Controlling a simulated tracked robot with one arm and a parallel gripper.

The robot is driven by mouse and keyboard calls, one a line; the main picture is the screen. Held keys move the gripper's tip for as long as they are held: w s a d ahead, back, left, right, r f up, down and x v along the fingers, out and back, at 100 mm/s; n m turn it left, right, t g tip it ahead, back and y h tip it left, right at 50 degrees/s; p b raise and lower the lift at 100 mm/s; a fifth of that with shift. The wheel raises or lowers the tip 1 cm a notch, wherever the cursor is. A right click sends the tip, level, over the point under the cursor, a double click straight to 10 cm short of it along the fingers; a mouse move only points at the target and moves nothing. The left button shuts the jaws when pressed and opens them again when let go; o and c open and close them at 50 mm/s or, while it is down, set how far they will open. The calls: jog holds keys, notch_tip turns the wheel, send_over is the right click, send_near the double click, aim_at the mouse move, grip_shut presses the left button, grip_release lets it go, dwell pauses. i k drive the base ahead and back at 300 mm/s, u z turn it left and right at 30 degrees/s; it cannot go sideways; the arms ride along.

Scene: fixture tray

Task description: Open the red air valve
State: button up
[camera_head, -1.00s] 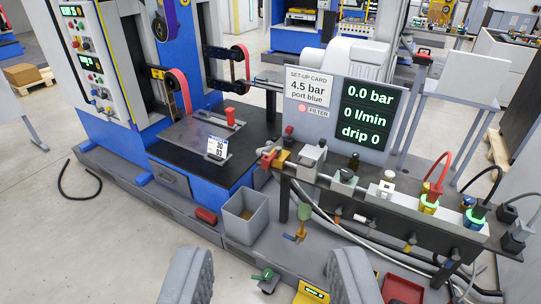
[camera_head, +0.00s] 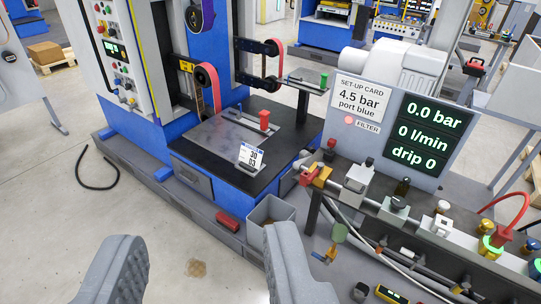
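The red air valve appears to be the small red handle (camera_head: 308,178) at the left end of the pipe row, beside a yellow-brass fitting (camera_head: 321,176). The handle is small in view, and I cannot tell its exact angle. My gripper (camera_head: 198,238) shows as two grey ribbed fingers at the bottom, spread wide with only floor and machine base between them. It is open and empty, left of and lower in the picture than the valve. The display panel (camera_head: 415,133) reads 0.0 bar, 0 l/min, drip 0.
A set-up card (camera_head: 361,97) reads 4.5 bar, port blue. Grey blocks, a black knob (camera_head: 402,187) and colour-ringed ports with cables run right along the pipe row. A grey open bin (camera_head: 270,222) stands below the valve. A black work table (camera_head: 205,157) lies left of it.

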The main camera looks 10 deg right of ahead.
aim_at(320, 168)
jog(key=u, duration=0.15)
jog(key=i, duration=1.3)
jog(key=z, duration=0.6)
jog(key=i, duration=0.5)
jog(key=z, duration=0.4)
